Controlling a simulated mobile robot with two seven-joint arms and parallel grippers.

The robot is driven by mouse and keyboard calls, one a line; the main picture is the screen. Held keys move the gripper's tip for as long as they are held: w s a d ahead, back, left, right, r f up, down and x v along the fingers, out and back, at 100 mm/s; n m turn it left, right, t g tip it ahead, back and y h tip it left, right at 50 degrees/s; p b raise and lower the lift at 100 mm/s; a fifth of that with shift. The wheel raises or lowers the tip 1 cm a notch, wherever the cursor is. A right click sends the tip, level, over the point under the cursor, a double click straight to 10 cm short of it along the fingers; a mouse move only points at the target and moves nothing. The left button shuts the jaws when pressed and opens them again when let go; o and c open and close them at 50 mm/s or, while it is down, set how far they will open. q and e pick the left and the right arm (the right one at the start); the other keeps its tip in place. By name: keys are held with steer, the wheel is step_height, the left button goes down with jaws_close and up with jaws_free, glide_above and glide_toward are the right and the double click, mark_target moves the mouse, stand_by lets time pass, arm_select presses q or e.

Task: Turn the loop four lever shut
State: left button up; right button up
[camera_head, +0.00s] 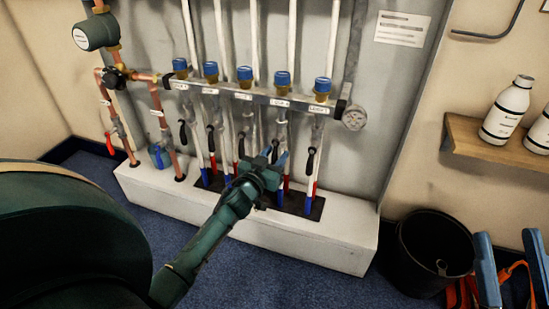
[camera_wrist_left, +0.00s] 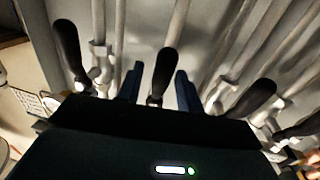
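The loop four lever is a black handle (camera_wrist_left: 164,72) below the blue-capped valve labelled loop 4 (camera_head: 281,79). In the left wrist view it stands between the two blue fingers of my left gripper (camera_wrist_left: 158,88). A gap shows on either side of it, so the gripper is open around it and not closed on it. In the head view my left gripper (camera_head: 273,160) is in front of the loop four pipe and largely hides the lever. My right gripper (camera_head: 511,265) shows at the lower right, fingers apart, with nothing between them.
The loop five lever (camera_head: 310,160) and loop three lever (camera_head: 241,145) hang close on either side. A gauge (camera_head: 354,118) ends the manifold bar (camera_head: 260,98). A white plinth (camera_head: 345,235) lies below. A black bin (camera_head: 433,250) and a shelf (camera_head: 480,145) with bottles stand at right.

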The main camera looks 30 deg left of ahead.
arm_select(q)
steer(key=shift+c, duration=0.5)
jaws_close()
